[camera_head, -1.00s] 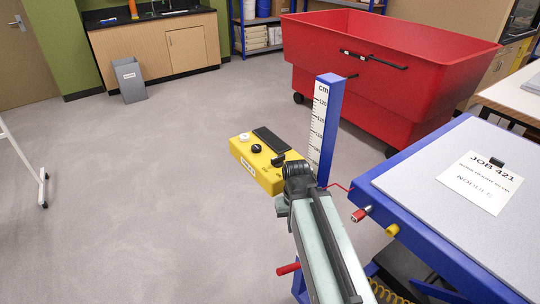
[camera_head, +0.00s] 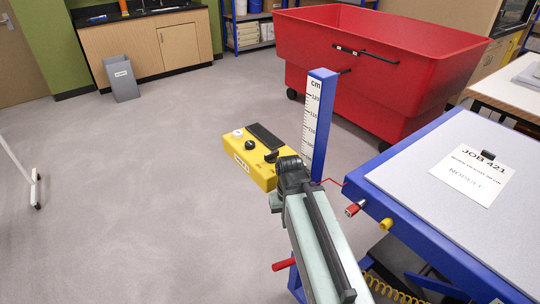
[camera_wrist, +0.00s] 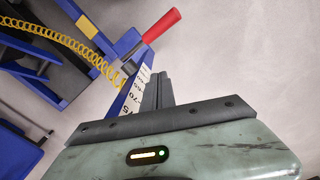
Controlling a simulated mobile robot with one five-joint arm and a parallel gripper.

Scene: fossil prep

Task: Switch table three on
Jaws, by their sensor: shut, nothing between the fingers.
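A yellow control box (camera_head: 255,160) with a white button, a black knob and a dark strip sits beside the blue post with a cm scale (camera_head: 319,125). The blue lift table (camera_head: 372,200) at the right has a grey top with a JOB 421 card (camera_head: 474,178). A red-tipped knob (camera_head: 355,209) and a yellow knob (camera_head: 389,225) are on its near edge. My arm hides part of the box's right end. In the wrist view my gripper (camera_wrist: 158,80) is shut and empty, beside the scale post (camera_wrist: 128,95); its fingertips are not clear in the head view.
A red-gripped lever (camera_head: 285,265) sticks out low near my arm and also shows in the wrist view (camera_wrist: 162,25). A coiled yellow hose (camera_wrist: 60,38) hangs by the blue frame. A large red bin (camera_head: 385,70) stands behind.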

